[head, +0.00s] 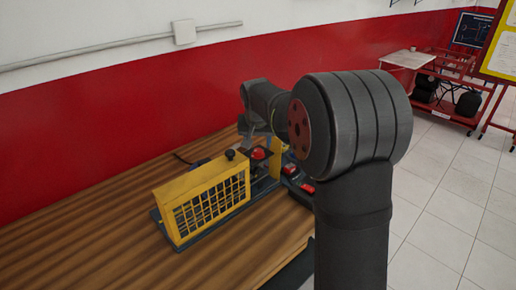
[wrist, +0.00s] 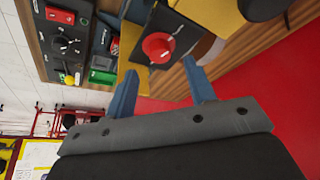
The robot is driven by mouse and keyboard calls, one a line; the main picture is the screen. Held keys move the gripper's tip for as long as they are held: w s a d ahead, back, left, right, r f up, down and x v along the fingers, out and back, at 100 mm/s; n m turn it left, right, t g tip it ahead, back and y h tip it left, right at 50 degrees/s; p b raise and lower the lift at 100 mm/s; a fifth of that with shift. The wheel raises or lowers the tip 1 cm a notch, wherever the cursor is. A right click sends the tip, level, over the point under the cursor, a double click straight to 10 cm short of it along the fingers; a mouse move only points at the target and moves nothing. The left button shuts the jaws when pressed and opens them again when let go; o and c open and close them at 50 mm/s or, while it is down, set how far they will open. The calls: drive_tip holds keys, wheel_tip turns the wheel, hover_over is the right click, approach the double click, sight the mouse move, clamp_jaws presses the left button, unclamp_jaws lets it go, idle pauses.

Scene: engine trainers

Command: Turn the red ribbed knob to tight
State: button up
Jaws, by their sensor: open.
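The red knob (head: 258,153) sits on the yellow-guarded trainer unit on the table. In the wrist view the red knob (wrist: 158,47) is round, on a dark square plate, and has a mark on its face. My gripper (wrist: 159,68) is open, with its two blue fingers apart and nothing between them. The knob shows just beyond the fingertips, roughly midway between them; whether they touch it cannot be told. In the head view my gripper (head: 256,132) is above the knob and partly hidden by my arm. The knob's tight mark cannot be read.
A yellow mesh guard (head: 202,201) with a black knob (head: 230,154) on top stands left of the red knob. A control panel (wrist: 66,42) with dials and red and green parts lies beside it. The wooden table (head: 110,238) is clear in front. A red wall (head: 90,135) stands behind.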

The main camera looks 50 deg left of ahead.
sight(258, 150)
drive_tip(key=shift+x, duration=2.15)
drive_tip(key=shift+c, duration=0.4)
drive_tip(key=c, duration=0.9)
